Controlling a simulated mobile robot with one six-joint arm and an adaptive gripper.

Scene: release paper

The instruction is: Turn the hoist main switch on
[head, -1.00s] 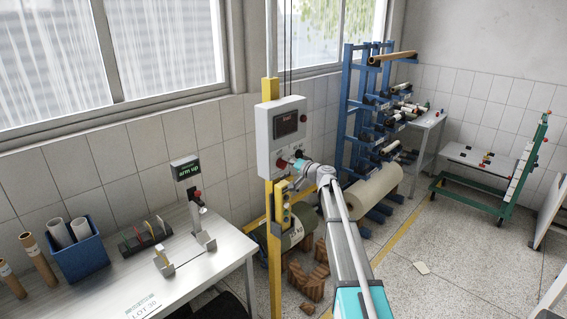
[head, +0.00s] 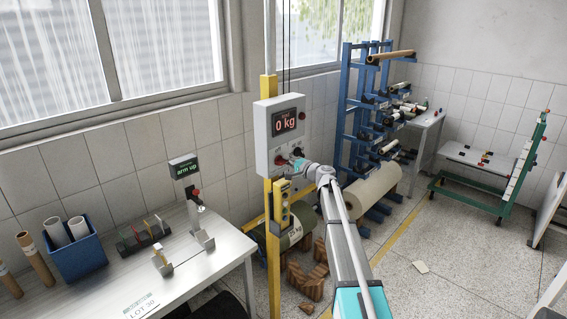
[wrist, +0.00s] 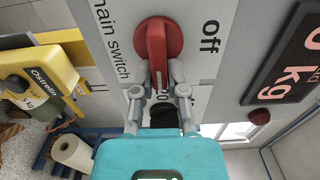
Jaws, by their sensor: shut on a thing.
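The red main switch knob (wrist: 157,50) sits on the grey hoist control box (head: 264,134). In the wrist view its handle points down the picture, away from the "Off" label at its right and toward a label mostly hidden by my fingers. My gripper (wrist: 160,88) is shut on the handle, a finger on each side. In the head view my gripper (head: 293,162) is at the lower front of the box, small and partly hidden by my wrist. The box display (head: 285,122) is lit and reads 0 kg in red.
A yellow post (head: 270,220) carries the box, with a yellow hoist pendant (head: 282,203) below. A bench (head: 190,275) with a blue bin stands at left. A blue roll rack (head: 352,110) stands behind at right. The floor at right is mostly clear.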

